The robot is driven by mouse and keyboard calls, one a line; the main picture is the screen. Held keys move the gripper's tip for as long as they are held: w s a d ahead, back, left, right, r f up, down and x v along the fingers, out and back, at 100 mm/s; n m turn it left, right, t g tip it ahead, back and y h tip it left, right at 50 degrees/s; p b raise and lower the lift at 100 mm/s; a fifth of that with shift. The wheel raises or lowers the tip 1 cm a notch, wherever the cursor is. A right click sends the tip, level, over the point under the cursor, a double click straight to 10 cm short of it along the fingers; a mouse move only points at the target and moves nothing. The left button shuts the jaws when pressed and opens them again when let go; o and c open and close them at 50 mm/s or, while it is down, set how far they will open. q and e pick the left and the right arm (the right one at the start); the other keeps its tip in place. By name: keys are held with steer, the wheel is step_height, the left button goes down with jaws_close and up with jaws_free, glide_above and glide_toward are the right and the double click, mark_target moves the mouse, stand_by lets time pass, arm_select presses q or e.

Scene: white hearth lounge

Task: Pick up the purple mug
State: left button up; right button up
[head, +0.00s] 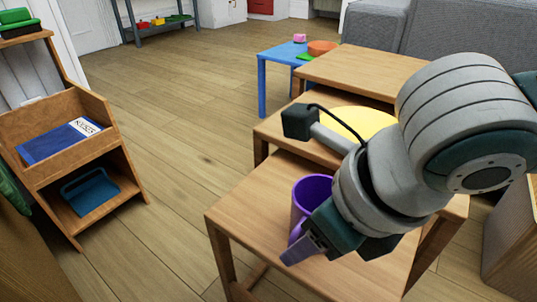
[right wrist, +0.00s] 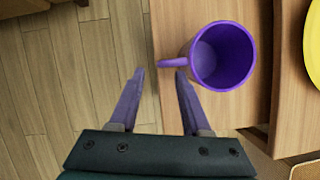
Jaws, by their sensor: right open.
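The purple mug (head: 311,190) stands upright on the lowest, nearest wooden nesting table (head: 245,205). In the head view its right and lower parts are hidden by my right arm and gripper. In the right wrist view I look down into the empty-looking mug (right wrist: 222,55), with its handle (right wrist: 170,62) pointing left. My right gripper (head: 301,251) is open, with its fingers (right wrist: 159,74) apart beside the handle. The right finger's tip is close to the handle; I cannot tell whether they touch. Nothing is between the fingers. My left gripper is not in view.
A yellow round plate (head: 360,121) lies on the middle table behind. A blue table (head: 276,75) holds an orange bowl (head: 322,47). A wooden shelf (head: 88,150) with a blue book stands left. Open floor (head: 185,110) lies between them.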

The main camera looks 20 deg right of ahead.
steer(key=b+x, duration=0.2)
steer(key=x, duration=0.2)
steer(key=shift+a, duration=0.1)
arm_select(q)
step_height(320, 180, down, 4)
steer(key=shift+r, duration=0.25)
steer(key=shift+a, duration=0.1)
arm_select(e)
jaws_close()
stand_by(0.7)
